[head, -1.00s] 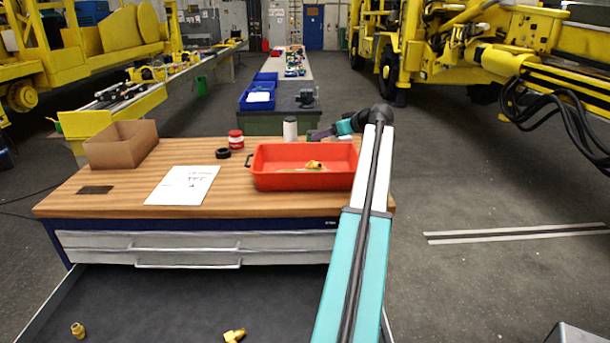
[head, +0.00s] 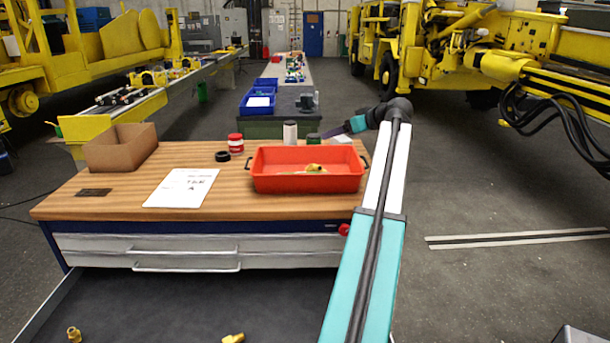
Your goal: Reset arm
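My arm rises from the bottom of the head view, with a teal and white link and a dark elbow joint at the top. My gripper (head: 340,130) is small and dark, beyond the elbow, above the back right of the workbench. Its fingers are too small to tell whether they are open or shut. The red tray (head: 306,182) stands on the wooden workbench (head: 110,205), left of my arm. A brass fitting (head: 313,168) lies in the tray.
A cardboard box (head: 120,150), a paper sheet (head: 182,187), a black ring (head: 222,156), a red-and-white can (head: 235,143) and a white cylinder (head: 290,132) are on the bench. The open drawer (head: 190,300) holds brass fittings (head: 74,334).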

